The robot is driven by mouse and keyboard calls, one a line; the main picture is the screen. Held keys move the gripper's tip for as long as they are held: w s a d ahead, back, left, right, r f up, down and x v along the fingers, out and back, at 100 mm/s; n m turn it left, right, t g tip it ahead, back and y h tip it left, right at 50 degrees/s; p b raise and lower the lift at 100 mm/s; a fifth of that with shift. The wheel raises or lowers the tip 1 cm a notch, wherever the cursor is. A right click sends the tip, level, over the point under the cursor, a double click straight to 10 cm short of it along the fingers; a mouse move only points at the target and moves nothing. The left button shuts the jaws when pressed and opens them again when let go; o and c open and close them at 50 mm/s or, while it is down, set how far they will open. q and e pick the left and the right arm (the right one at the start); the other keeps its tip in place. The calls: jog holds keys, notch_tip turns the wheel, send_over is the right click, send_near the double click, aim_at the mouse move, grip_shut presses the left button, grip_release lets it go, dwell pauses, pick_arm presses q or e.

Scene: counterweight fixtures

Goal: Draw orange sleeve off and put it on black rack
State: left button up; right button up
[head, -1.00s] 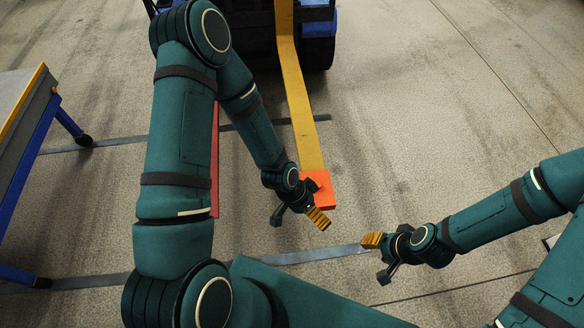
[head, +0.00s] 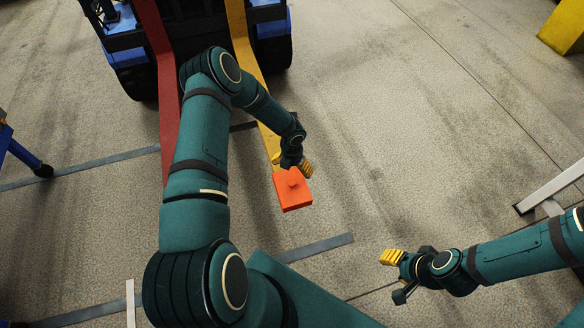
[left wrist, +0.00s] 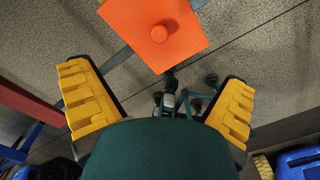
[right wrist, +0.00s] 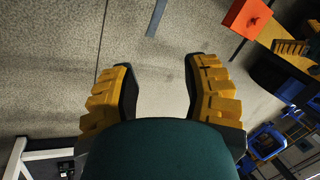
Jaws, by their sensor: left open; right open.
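The orange sleeve (head: 293,196) sits at the near end of the forklift's yellow fork (head: 246,62), with a round knob on its top face. My left gripper (head: 304,169) is open at the sleeve's far right edge; I cannot tell if it touches. In the left wrist view the sleeve (left wrist: 180,48) lies beyond the spread fingers, with nothing between them. My right gripper (head: 391,258) is open and empty, off to the right and nearer. The right wrist view shows the sleeve (right wrist: 240,22) at upper right, away from its fingers. I cannot make out a black rack.
A red fork (head: 166,75) runs beside the yellow one, partly behind my left arm. A white frame (head: 550,188) stands at the right edge, near my right arm. A yellow block (head: 564,25) is at the far right corner. Floor right of the sleeve is clear.

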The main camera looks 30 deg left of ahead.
aim_at(292, 184)
pick_arm(q)
notch_tip(292, 184, down, 10)
jog(key=b, duration=0.6)
jog(key=shift+a+r, duration=0.1)
jog(key=shift+f, duration=0.9)
jog(key=shift+c, duration=0.3)
grip_shut()
jog(key=shift+r, duration=0.4)
